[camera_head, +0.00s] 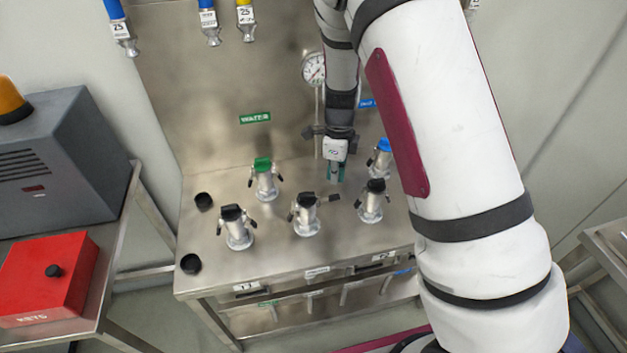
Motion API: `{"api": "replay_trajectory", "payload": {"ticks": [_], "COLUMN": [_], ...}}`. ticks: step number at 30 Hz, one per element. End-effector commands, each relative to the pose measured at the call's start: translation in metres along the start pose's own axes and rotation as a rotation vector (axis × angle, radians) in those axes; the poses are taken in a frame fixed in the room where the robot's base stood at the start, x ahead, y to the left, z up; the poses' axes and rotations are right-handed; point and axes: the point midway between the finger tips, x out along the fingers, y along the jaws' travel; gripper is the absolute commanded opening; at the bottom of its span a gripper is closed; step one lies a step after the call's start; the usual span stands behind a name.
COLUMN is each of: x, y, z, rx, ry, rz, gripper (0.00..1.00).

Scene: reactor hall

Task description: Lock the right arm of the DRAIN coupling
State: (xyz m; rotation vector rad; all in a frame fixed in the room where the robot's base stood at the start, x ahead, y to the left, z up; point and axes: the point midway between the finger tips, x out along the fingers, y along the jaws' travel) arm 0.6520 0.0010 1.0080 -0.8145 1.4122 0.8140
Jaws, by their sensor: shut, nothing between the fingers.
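Several metal couplings with side arms stand upright on the steel bench. The front middle coupling (306,216) has a black top; its right arm (330,198) sticks out sideways and its left arm hangs down. Its label is too small to read, so I cannot tell for sure that it is the DRAIN one. The front left coupling (237,230) and front right coupling (372,202) also have black caps, with their arms down. My gripper (335,174) points down, shut and empty, above and behind the front middle coupling, apart from its right arm.
A green-capped coupling (264,180) and a blue-capped coupling (381,158) stand at the back. A gauge (314,68) on a pipe rises behind my gripper. Two loose black caps (203,201) lie at the bench's left. A red box (48,277) sits on the left table.

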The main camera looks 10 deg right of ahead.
Motion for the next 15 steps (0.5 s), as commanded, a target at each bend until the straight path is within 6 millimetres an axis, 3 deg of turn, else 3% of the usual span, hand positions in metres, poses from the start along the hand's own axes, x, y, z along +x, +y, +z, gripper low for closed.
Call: {"api": "replay_trajectory", "payload": {"ticks": [15], "x": [0.030], "y": [-0.001], "z": [0.001], "rx": [-0.001], "ry": [0.001], "rz": [0.002], "gripper": [0.00]}}
